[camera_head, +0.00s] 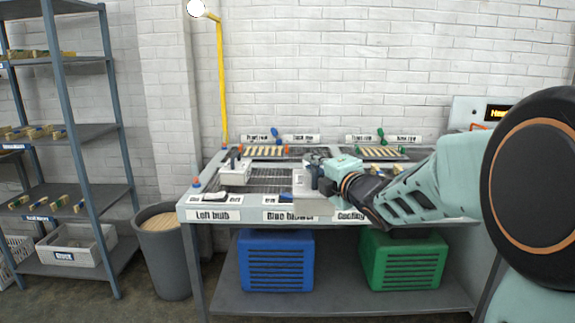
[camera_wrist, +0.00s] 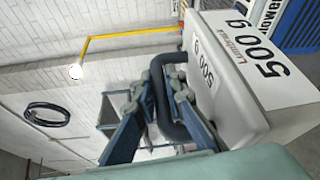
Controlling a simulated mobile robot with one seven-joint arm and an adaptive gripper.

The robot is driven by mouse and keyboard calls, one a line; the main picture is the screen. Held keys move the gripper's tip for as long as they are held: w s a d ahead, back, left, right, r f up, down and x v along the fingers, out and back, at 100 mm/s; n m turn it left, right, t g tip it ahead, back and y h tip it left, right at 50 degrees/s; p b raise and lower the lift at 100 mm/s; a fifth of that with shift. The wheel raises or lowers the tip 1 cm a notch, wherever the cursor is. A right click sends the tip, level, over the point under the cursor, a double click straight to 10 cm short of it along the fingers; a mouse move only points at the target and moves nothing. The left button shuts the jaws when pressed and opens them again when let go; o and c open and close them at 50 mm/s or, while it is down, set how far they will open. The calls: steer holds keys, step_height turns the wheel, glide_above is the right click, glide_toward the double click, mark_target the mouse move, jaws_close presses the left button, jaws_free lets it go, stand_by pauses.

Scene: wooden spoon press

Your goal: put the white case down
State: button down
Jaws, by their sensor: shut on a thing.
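The white case (camera_head: 303,186) is in front of the middle of the bench in the head view and covers part of its front edge. I cannot tell whether it touches the bench. In the wrist view the white case (camera_wrist: 262,70) fills the upper right, marked "500 g", with a dark looped handle (camera_wrist: 163,66). My gripper (camera_head: 322,173) is shut on this handle; its blue fingers (camera_wrist: 157,105) show on both sides of it in the wrist view. The gripper hides part of the case in the head view.
The bench (camera_head: 265,187) has a grid top. Another white case (camera_head: 235,174) stands on its left part. Slatted trays (camera_head: 263,151) lie at the back. A blue crate (camera_head: 275,262) and a green crate (camera_head: 405,262) sit below. A grey bin (camera_head: 165,260) stands left.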

mark_target(312, 188)
steer(key=shift+m+h, duration=0.3)
steer(key=shift+h, duration=0.1)
steer(key=f, duration=0.6)
steer(key=shift+s+a+f, duration=0.1)
steer(key=shift+s+f, duration=0.05)
steer(key=shift+s, duration=0.05)
steer(key=s+d+f+m+t+h, duration=0.1)
steer(key=s+d+f+m+h, duration=0.15)
steer(key=f, duration=0.35)
steer(key=s+d+f+m+h, duration=0.1)
steer(key=s+d+f+h, duration=0.25)
steer(key=f, duration=0.25)
step_height(312, 188, up, 29)
steer(key=p, duration=3)
steer(key=shift+d+r, duration=0.2)
steer(key=shift+d, duration=0.15)
